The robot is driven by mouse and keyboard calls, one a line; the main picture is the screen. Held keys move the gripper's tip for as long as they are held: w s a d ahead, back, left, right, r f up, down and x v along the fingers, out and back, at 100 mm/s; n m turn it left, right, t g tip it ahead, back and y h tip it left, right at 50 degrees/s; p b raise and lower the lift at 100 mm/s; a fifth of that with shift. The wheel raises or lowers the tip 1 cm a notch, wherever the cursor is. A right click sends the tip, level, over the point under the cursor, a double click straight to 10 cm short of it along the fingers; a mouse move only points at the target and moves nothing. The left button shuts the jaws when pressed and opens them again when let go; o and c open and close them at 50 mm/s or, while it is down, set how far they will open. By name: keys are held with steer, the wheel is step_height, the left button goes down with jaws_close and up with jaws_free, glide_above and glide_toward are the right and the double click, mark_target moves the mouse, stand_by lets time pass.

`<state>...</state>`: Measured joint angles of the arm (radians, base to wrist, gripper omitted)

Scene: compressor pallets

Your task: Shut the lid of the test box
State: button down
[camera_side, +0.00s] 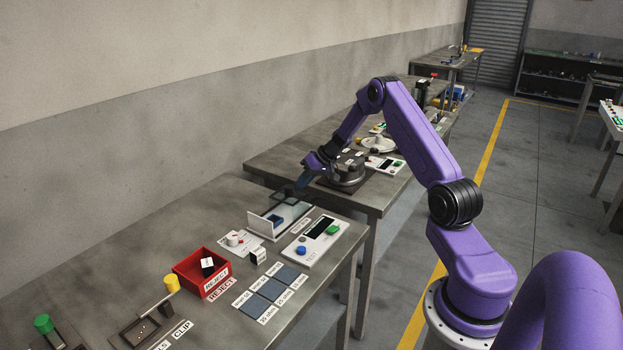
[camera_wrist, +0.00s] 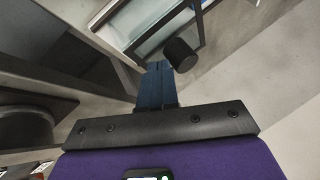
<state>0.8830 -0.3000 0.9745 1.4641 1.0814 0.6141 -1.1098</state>
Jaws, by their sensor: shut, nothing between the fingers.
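My gripper (camera_side: 303,184) is shut and empty, pointing down beside the lid at the bench's far edge. In the wrist view, the shut blue fingers (camera_wrist: 160,83) are close to a black round knob (camera_wrist: 181,54). A framed, glassy part of the box (camera_wrist: 152,30) lies beyond it. I cannot tell whether the fingers touch the knob or lid.
A white panel with green and blue buttons (camera_side: 313,240) stands right of the box. A red reject bin (camera_side: 202,273), dark labelled pads (camera_side: 272,289) and small parts lie nearer. A second bench (camera_side: 262,158) with a dark round fixture (camera_side: 346,172) is just behind my gripper.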

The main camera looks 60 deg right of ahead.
steer(key=shift+w+a, duration=0.1)
steer(key=shift+a, duration=0.1)
steer(key=a, duration=1)
steer(key=shift+a, duration=0.35)
